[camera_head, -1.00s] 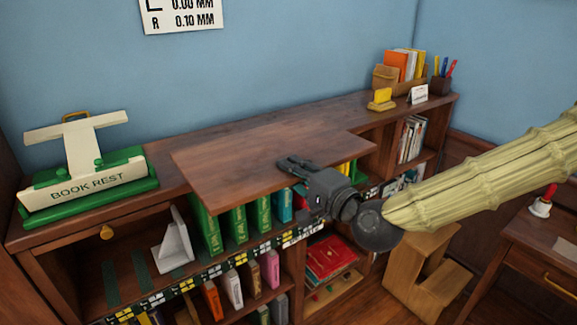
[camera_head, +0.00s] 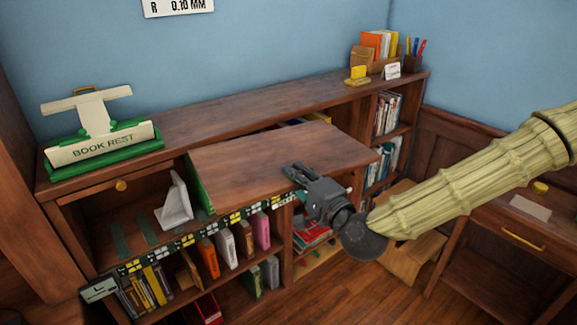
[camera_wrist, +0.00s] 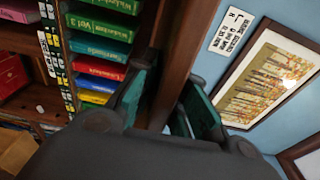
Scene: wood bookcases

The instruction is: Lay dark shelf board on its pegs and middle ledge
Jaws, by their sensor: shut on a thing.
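The dark shelf board (camera_head: 265,160) is a flat brown slab, roughly level, held in front of the bookcase's upper opening. My gripper (camera_head: 294,172) is shut on its front edge, right of the middle. In the wrist view the board (camera_wrist: 182,50) shows edge-on between my gripper's fingers (camera_wrist: 165,98). The bookcase (camera_head: 180,136) is brown wood, with a long top behind the board. The board covers most of the upper compartment. The pegs and the middle ledge cannot be made out.
Green books (camera_wrist: 98,28) and other coloured books stand behind and under the board. A grey bookend (camera_head: 174,203) stands left of it. The green and cream book rest (camera_head: 100,145) sits on the top at left. A desk (camera_head: 490,240) stands at right.

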